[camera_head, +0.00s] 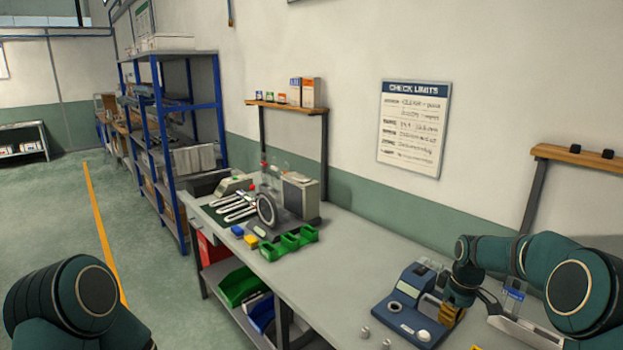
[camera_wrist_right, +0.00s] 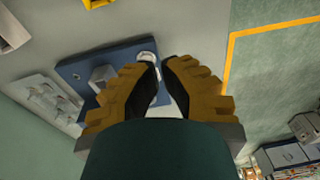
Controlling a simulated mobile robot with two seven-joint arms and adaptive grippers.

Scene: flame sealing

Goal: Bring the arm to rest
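My right gripper (camera_head: 452,312) hangs above the worktable near the blue sealing device (camera_head: 398,322), at its right side in the head view. In the right wrist view its ochre-and-black fingers (camera_wrist_right: 165,66) stand a narrow gap apart, and I see nothing held between them. The blue device (camera_wrist_right: 82,70) lies beyond the fingers there, partly covered by them. My right arm reaches in from the right edge. Of my left arm only a dark green link shows at the lower left; its gripper is out of view.
The long grey worktable (camera_head: 330,262) is clear in the middle. Green bins (camera_head: 290,242) and a grey instrument (camera_head: 299,195) stand at its far end. Small metal cups (camera_head: 364,332) stand left of the blue device. A wooden shelf (camera_head: 575,158) is above at the right.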

